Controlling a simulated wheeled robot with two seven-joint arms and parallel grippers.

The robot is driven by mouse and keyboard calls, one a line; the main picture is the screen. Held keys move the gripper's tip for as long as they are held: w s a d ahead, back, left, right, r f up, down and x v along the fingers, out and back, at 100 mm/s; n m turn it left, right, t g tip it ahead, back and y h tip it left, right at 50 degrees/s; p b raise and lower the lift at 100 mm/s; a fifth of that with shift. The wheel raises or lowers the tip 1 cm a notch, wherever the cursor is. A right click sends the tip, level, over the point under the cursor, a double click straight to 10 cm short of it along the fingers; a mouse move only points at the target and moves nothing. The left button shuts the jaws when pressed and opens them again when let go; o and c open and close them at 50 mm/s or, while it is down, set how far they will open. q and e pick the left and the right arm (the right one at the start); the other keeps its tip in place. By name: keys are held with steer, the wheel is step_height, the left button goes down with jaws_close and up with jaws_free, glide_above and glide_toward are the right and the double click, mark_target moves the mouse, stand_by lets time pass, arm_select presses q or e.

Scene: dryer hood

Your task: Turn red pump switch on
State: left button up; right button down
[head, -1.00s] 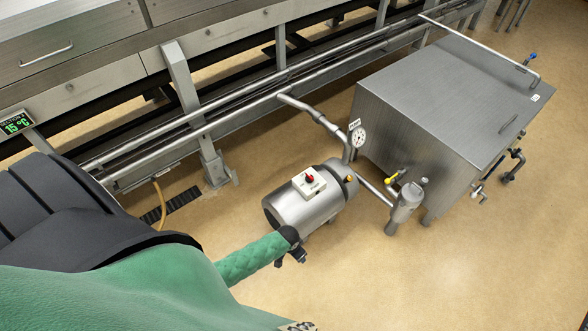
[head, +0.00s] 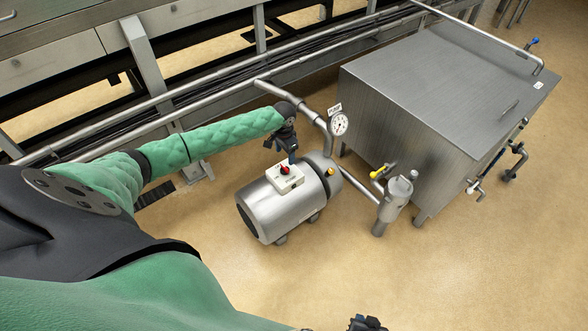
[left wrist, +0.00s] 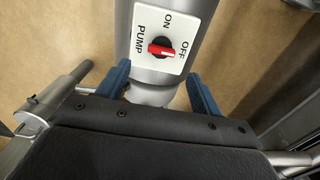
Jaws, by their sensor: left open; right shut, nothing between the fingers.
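The red pump switch (head: 285,170) is a small knob on a white plate (head: 291,180) on top of the steel pump (head: 290,210). In the left wrist view the knob (left wrist: 161,49) shows by the words PUMP, ON and OFF, its white mark towards OFF. My left gripper (head: 292,157) is just above and behind the switch in the head view. Its blue fingers (left wrist: 158,69) are open, with the gap lined up below the knob in the wrist picture and nothing between them. My right gripper (head: 367,323) is shut and empty at the bottom edge of the head view.
A pressure gauge (head: 339,124) and pipe stand behind the pump. A yellow-handled valve (head: 378,173) and a steel tank (head: 440,95) are to the right. Long pipes (head: 190,107) run behind my left arm. The floor in front is clear.

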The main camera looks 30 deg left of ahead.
mark_target(285, 167)
arm_select(q)
steer(key=shift+a+f, duration=0.15)
steer(key=shift+f, duration=3.6)
steer(key=c, duration=1)
